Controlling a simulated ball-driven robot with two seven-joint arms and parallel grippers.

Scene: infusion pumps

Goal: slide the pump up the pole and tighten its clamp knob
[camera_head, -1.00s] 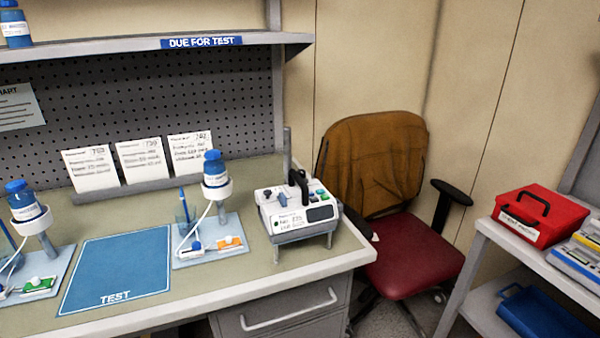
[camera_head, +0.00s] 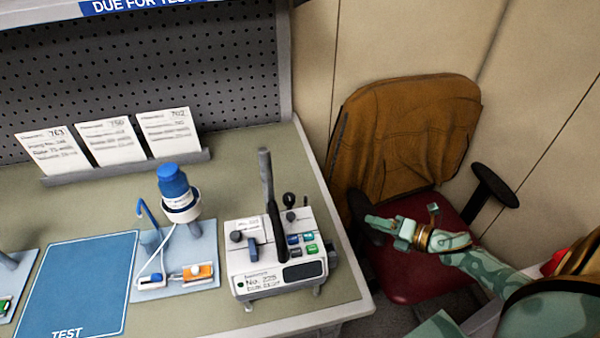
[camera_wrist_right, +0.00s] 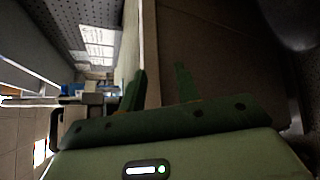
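The pump (camera_head: 275,258), a white boxy device with knobs, green and blue buttons and a dark display, stands on short legs near the bench's right end. A grey pole (camera_head: 265,178) rises upright behind it. A black carry handle and a black knob (camera_head: 289,200) show at its top; I cannot tell which part is the clamp knob. My right gripper (camera_head: 388,226), green with gold bands, is right of the pump, in front of the chair, apart from the pump. In the right wrist view its two fingers (camera_wrist_right: 160,86) stand apart with nothing between. My left gripper is not in view.
A blue-capped bottle (camera_head: 175,183) sits in a holder on a pale blue board (camera_head: 190,255), left of the pump. A blue TEST mat (camera_head: 80,285) lies farther left. Cards (camera_head: 107,141) stand at the back. An office chair (camera_head: 405,140) is beyond the bench's right edge.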

